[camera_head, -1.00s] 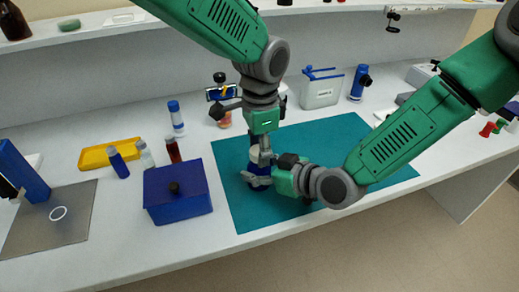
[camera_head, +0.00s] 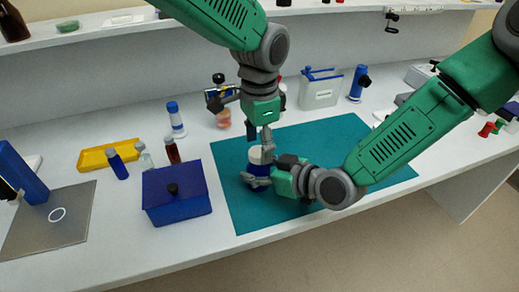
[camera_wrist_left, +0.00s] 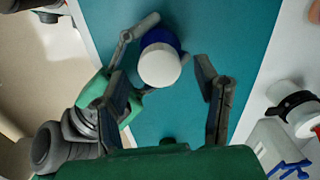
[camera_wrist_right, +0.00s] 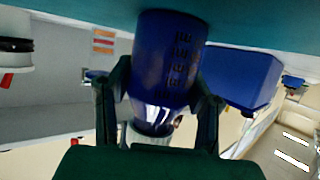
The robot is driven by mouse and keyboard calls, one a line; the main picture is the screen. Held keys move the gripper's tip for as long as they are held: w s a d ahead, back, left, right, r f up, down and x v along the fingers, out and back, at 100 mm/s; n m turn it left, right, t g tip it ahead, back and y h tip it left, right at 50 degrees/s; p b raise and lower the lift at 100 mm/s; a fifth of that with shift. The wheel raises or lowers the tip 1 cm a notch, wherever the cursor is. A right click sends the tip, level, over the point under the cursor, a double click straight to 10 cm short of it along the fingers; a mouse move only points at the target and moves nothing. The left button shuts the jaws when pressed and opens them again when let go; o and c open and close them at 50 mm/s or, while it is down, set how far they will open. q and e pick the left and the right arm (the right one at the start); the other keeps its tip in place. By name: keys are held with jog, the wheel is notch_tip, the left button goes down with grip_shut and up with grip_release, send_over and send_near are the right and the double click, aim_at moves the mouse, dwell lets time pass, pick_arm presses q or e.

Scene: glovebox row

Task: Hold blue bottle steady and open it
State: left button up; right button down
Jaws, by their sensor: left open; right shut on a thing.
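The blue bottle (camera_head: 259,171) is upright over the teal mat, with a white cap (camera_head: 262,155) on top. My right gripper (camera_head: 256,179) is shut on the bottle's body from the side. The right wrist view shows the bottle (camera_wrist_right: 166,60) upside down between both fingers, with dark lettering on it. My left gripper (camera_head: 260,138) points down just above the cap, open. In the left wrist view the white cap (camera_wrist_left: 160,66) sits between its spread fingers, with gaps on both sides. The bottle's lower part is partly hidden by my right gripper.
The teal mat (camera_head: 310,150) has bare room around the bottle. A blue lidded box (camera_head: 177,195) stands to its left. Small bottles, a yellow tray (camera_head: 108,153) and a jar (camera_head: 223,118) are behind and left. A white container (camera_head: 320,90) stands at the back.

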pick_arm(q)
notch_tip(320, 180, up, 2)
jog(key=shift+r, duration=0.25)
jog(key=shift+c, duration=0.5)
pick_arm(e)
jog(key=shift+f, duration=0.1)
pick_arm(q)
jog(key=shift+s+d+r+m, duration=0.2)
jog(key=shift+r+m, duration=0.3)
jog(key=shift+m, duration=0.7)
jog(key=r+m, duration=0.2)
jog(key=m, duration=0.1)
jog(key=shift+w+a, duration=0.15)
jog(key=shift+w, duration=0.05)
jog(key=shift+f, duration=0.2)
notch_tip(320, 180, down, 7)
jog(key=shift+f, duration=0.15)
